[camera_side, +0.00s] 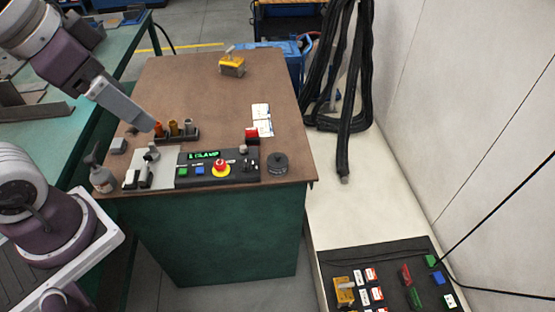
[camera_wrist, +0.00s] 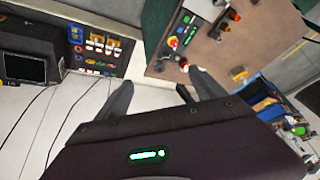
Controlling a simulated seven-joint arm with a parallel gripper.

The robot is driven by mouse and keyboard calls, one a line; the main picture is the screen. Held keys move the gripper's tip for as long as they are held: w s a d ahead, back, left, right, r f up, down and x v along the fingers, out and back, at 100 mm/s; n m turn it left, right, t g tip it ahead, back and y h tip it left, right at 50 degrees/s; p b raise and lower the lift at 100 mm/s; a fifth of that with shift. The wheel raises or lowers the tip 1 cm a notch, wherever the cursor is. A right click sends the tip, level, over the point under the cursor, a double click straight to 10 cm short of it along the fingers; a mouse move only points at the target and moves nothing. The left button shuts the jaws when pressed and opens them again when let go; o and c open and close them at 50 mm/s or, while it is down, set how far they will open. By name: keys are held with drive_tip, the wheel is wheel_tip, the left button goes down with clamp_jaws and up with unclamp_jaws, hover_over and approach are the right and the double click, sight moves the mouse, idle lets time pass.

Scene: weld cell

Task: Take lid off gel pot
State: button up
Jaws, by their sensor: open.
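The gel pot looks to be the small dark round pot (camera_side: 277,163) at the right front of the brown tabletop, beside the control panel. Its top looks covered, but the lid's edge is too small to make out. In the wrist view a small dark shape (camera_wrist: 158,68) beside the panel appears to be the same pot. My gripper (camera_side: 148,126) is above the left part of the table in the side view, well apart from the pot. In the wrist view my gripper (camera_wrist: 162,88) has its two grey fingers spread, with nothing held between them.
The control panel (camera_side: 217,181) with a red button lies left of the pot. A rack of upright nozzles (camera_side: 176,136), a spray bottle (camera_side: 101,178) and a yellow block (camera_side: 232,66) also stand on the table. Dark hoses (camera_side: 350,100) hang right.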

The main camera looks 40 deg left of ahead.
drive_tip(key=w+f+m+g, duration=0.15)
drive_tip(key=w+m, duration=0.35)
drive_tip(key=w, duration=0.6)
drive_tip(key=m+g+h, duration=0.2)
drive_tip(key=m+g, duration=0.2)
drive_tip(key=m, duration=0.7)
hover_over(278, 155)
drive_tip(key=f, duration=2.4)
drive_tip(key=shift+a+f, duration=0.15)
drive_tip(key=shift+a, duration=0.25)
drive_tip(key=f, duration=0.6)
drive_tip(key=shift+d+f, duration=0.25)
drive_tip(key=shift+f, duration=0.05)
drive_tip(key=c, duration=1.4)
